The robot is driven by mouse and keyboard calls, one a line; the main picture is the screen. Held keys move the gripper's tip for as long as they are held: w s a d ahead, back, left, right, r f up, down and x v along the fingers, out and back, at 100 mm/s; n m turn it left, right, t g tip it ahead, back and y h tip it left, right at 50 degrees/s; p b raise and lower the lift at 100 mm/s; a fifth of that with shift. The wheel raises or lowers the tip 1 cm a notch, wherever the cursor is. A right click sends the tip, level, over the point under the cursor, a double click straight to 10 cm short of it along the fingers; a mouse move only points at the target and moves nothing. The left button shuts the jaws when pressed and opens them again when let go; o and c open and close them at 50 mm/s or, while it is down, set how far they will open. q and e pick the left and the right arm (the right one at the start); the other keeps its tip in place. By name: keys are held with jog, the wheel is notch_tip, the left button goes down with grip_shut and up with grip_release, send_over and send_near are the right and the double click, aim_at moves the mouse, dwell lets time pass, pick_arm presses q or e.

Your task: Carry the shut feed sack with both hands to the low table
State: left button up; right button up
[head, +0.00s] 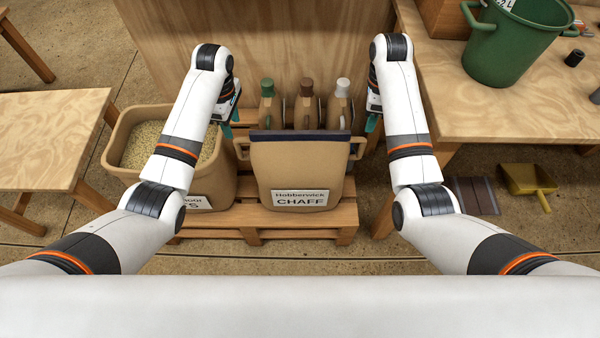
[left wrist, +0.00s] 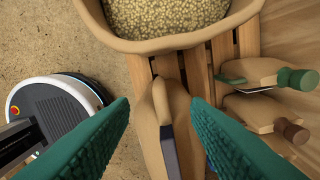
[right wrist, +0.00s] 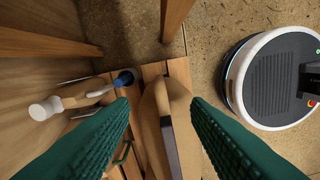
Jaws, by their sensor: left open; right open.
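The shut feed sack (head: 298,175), tan with a dark band along its top and a label reading CHAFF, stands upright on a wooden pallet (head: 262,218). A tan loop sticks out at each top corner. My left gripper (head: 229,126) is open above the left loop, which shows between its fingers in the left wrist view (left wrist: 163,100). My right gripper (head: 373,123) is open above the right loop, which shows between its fingers in the right wrist view (right wrist: 155,105). Neither clearly touches the sack. A plain wooden table (head: 45,125), apparently the low table, stands left with a bare top.
An open tan bin (head: 222,170) of pellets stands left of the sack. Several jugs (head: 304,110) stand behind it before a wooden panel (head: 270,50). A workbench (head: 490,110) at right carries a green bucket (head: 505,50). A yellow dustpan (head: 528,180) lies on the floor.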

aim_at(239, 146)
pick_arm(q)
notch_tip(239, 146, down, 12)
jog(key=shift+r, duration=0.1)
pick_arm(e)
notch_tip(239, 146, down, 12)
jog(key=shift+r, duration=0.1)
pick_arm(q)
grip_shut()
pick_arm(e)
grip_shut()
dwell(0.8)
pick_arm(q)
jog(key=shift+w+r, duration=0.25)
jog(key=shift+r, duration=0.05)
pick_arm(e)
jog(key=shift+w+r, duration=0.25)
jog(key=shift+r, duration=0.05)
